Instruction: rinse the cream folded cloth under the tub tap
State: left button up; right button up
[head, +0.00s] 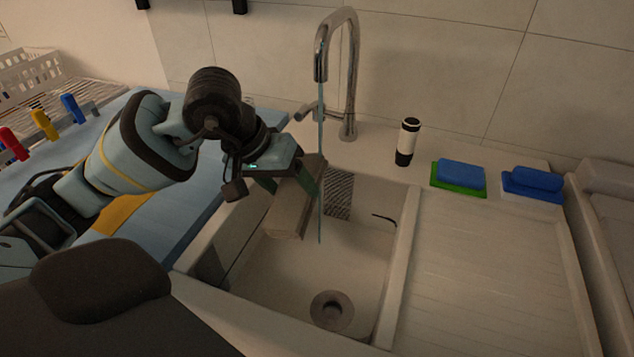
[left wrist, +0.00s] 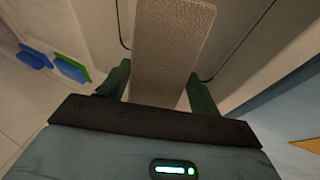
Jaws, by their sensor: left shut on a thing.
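The cream folded cloth (head: 288,211) hangs from my left gripper (head: 292,180) inside the left part of the sink tub (head: 278,264). In the left wrist view the cloth (left wrist: 169,50) sits between the two fingers of my left gripper (left wrist: 158,85), which is shut on it. The chrome tap (head: 337,64) stands at the back of the tub. A thin stream of water (head: 320,150) falls from its spout and passes just beside the cloth and fingers. I cannot tell whether the water touches the cloth. My right gripper is not in view.
A drain (head: 331,310) lies in the tub floor. A ribbed draining board (head: 490,260) is to the right. A white and black bottle (head: 407,142) and two blue sponges (head: 461,174) (head: 536,179) stand behind it. Coloured clips (head: 44,126) are at the left.

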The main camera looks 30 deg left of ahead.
aim_at(280, 203)
pick_arm(q)
jog(key=shift+s+a+b, duration=0.25)
jog(key=shift+s+b, duration=0.1)
jog(key=shift+s, duration=0.5)
jog(key=shift+s+a+b, duration=0.2)
jog(key=shift+s+b, duration=0.1)
jog(key=shift+s, duration=0.55)
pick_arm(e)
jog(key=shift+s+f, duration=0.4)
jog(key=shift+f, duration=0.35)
pick_arm(q)
jog(key=s+a+r+b, duration=0.1)
jog(key=s+r, duration=0.3)
jog(key=shift+s+a, duration=0.15)
jog(key=shift+s, duration=0.25)
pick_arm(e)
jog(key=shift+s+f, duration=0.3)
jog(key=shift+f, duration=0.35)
